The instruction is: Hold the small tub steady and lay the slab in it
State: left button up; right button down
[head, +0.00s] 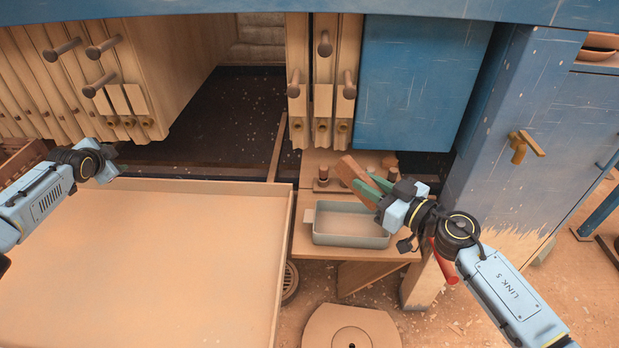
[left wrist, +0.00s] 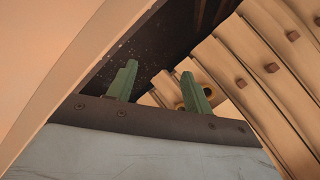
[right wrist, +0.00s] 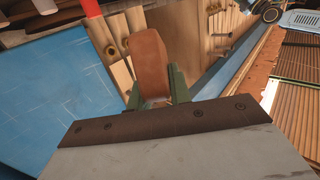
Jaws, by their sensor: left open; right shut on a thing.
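The small tub (head: 350,238) is a shallow grey-green tray with a pale tab at its left end. It stands on a wooden shelf and looks empty in the part I see. My right gripper (head: 372,188) is shut on the slab (head: 353,171), a reddish-brown block, and holds it tilted above the tub's back right part. The slab also shows between the green fingers in the right wrist view (right wrist: 149,62). My left gripper (head: 112,160) is far to the left of the tub, above the big tray's back left corner. Its green fingers are apart and empty in the left wrist view (left wrist: 158,88).
A large shallow tray (head: 150,265) fills the left foreground. Wooden press plates (head: 322,80) with peg handles stand behind the tub, beside a blue panel (head: 418,80). A blue cabinet (head: 515,130) with a brass handle stands at right. A round wooden disc (head: 350,330) is below in front.

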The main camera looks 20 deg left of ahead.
pick_arm(q)
jog(key=w+d+n+g+h, duration=0.1)
jog(key=w+d+h, duration=0.1)
jog(key=d, duration=0.8)
jog(key=w+d+f+n+g+h, duration=0.1)
jog(key=w+d+n+h, duration=0.1)
jog(key=d, duration=0.8)
jog(key=w+d+f+n+g+h, duration=0.1)
jog(key=w+d, duration=0.3)
jog(key=d, duration=0.6)
jog(key=shift+f+n+g+h, duration=0.2)
jog(key=shift+n+g+h, duration=0.25)
jog(key=shift+h, duration=0.35)
jog(key=s+d+r+n+g, duration=0.2)
jog(key=d+g, duration=0.2)
jog(key=d, duration=1)
notch_tip(320, 180, up, 4)
jog(key=f+n+g+y, duration=0.1)
jog(key=n+g+y, duration=0.1)
send_over(309, 215)
notch_tip(309, 215, down, 10)
jog(key=shift+f, duration=0.2)
jog(key=shift+s, duration=0.1)
jog(key=shift+c, duration=0.4)
jog(key=c, duration=1)
